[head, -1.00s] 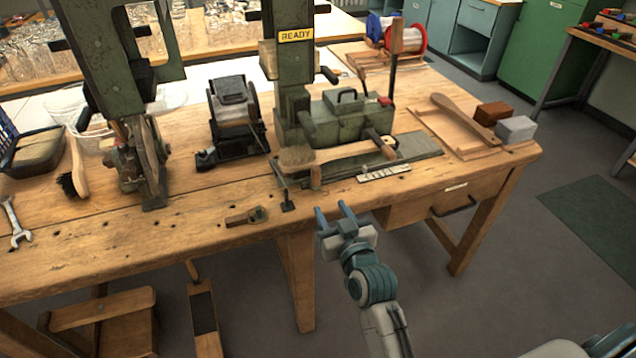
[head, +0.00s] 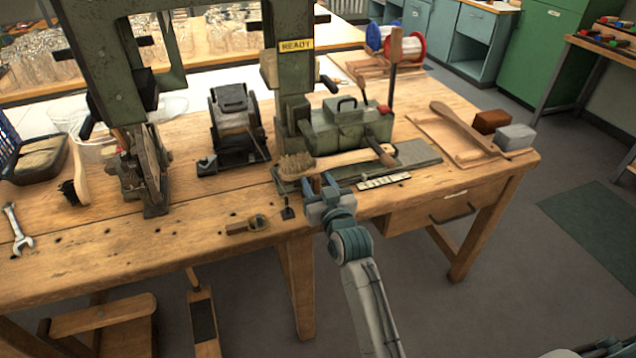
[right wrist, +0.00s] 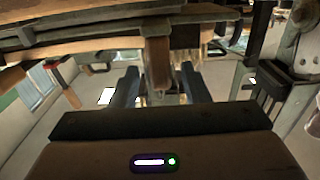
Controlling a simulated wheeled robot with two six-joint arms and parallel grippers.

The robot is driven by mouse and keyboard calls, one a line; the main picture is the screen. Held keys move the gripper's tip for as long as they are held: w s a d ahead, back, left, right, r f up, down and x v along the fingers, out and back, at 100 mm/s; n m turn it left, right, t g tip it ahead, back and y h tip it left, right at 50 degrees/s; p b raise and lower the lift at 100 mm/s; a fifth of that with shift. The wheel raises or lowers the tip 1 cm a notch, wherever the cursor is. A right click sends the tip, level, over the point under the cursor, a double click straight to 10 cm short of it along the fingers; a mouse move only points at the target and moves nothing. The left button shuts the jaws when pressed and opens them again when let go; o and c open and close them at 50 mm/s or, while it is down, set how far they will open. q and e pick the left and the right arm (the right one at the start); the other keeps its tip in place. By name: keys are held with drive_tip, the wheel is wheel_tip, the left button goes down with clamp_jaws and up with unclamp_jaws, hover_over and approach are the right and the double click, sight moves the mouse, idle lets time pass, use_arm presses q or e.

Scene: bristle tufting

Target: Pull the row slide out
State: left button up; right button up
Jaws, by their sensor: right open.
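The row slide (head: 350,173) appears to be the flat carriage at the front of the green tufting machine (head: 345,128), under a wooden brush (head: 340,161). A wooden grip hangs at its front left and is mostly hidden by my gripper in the head view. My right gripper (head: 318,183) is at the bench's front edge, just below the brush. In the right wrist view the grip (right wrist: 158,66) stands between the two open fingers (right wrist: 160,88). I cannot tell whether either finger touches it. My left gripper is not in view.
A striped scale strip (head: 384,181) lies right of my gripper, and a small wooden-handled tool (head: 247,225) lies to its left. A wooden tray (head: 455,140) with blocks is at the right.

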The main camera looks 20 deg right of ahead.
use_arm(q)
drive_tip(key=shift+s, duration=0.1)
use_arm(e)
drive_tip(key=c, duration=0.9)
clamp_jaws()
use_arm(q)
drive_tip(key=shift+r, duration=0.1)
use_arm(e)
drive_tip(key=shift+d, duration=0.1)
